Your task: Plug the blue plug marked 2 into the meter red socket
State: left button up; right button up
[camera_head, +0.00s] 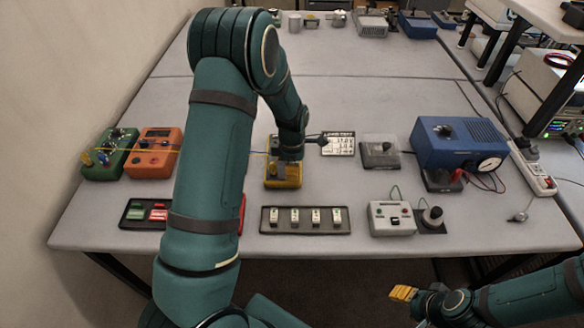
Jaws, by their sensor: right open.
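My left arm reaches across the table, and my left gripper (286,160) points down at a small yellow box (283,183). Its fingers are dark and mostly hidden by the wrist, so I cannot tell if they hold anything. My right gripper (404,293) is open in front of the table at the lower right, with orange fingertips, and it looks empty. An orange meter-like box (152,153) with a small display and a dial stands at the left. I cannot make out a blue plug marked 2, and no red socket is clear.
A green box (110,155) stands beside the orange one. A black tray (146,214) holds green and red pieces. A black strip (262,220) carries several white-marked pieces. A blue gauge unit (455,143), grey box (380,150) and white button box (391,218) stand right. The table's (340,95) middle back is clear.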

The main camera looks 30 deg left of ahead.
pick_arm(q)
jog(key=shift+o, duration=0.8)
notch_tip(320, 180, up, 12)
jog(key=shift+r, duration=0.1)
dwell(0.5)
